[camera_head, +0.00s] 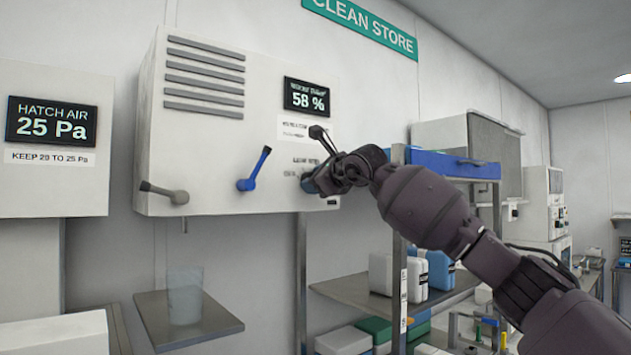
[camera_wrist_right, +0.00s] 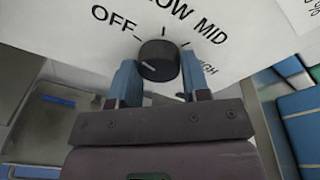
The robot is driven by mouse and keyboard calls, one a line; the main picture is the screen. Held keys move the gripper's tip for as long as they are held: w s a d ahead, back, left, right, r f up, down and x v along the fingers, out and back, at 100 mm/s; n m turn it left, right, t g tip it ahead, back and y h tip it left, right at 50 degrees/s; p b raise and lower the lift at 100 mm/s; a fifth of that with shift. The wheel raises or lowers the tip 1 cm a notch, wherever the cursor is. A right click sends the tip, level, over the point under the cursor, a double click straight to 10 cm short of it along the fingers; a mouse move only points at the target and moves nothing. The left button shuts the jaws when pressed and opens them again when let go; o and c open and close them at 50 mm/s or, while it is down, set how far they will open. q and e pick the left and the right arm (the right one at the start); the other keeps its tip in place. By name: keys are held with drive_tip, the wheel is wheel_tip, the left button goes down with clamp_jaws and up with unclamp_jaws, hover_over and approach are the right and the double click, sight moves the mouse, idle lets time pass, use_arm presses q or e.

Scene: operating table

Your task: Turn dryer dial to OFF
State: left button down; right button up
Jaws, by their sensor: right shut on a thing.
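The dryer is a white wall cabinet (camera_head: 215,135) with a vent grille and a "58 %" display. In the right wrist view its black round dial (camera_wrist_right: 158,60) sits between the two blue fingers of my right gripper (camera_wrist_right: 160,80), which is shut on it. The labels OFF, LOW, MID and part of HIGH surround the dial. A short white line on the dial lies toward its lower left; I cannot tell which label it matches. In the head view my right gripper (camera_head: 318,180) is at the panel's lower right and hides the dial. My left gripper is not in view.
A blue lever (camera_head: 252,170) and a grey lever (camera_head: 165,193) stick out from the cabinet, left of my gripper. A clear container (camera_head: 184,295) stands on a shelf below. A rack with a blue tray (camera_head: 455,164) and boxes stands at the right.

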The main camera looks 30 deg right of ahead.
idle(0.3)
drive_tip(key=o, duration=0.9)
drive_tip(key=shift+s, duration=0.1)
drive_tip(key=shift+s+d+r+b, duration=0.1)
drive_tip(key=shift+s+r+b, duration=0.3)
drive_tip(key=shift+s, duration=1.35)
drive_tip(key=shift+s+d+r+b, duration=0.1)
drive_tip(key=shift+s+b, duration=0.55)
drive_tip(key=shift+s, duration=1.1)
drive_tip(key=shift+s+d+r+b, duration=0.15)
drive_tip(key=shift+s+b, duration=0.35)
drive_tip(key=shift+s, duration=1.25)
drive_tip(key=shift+a, duration=0.1)
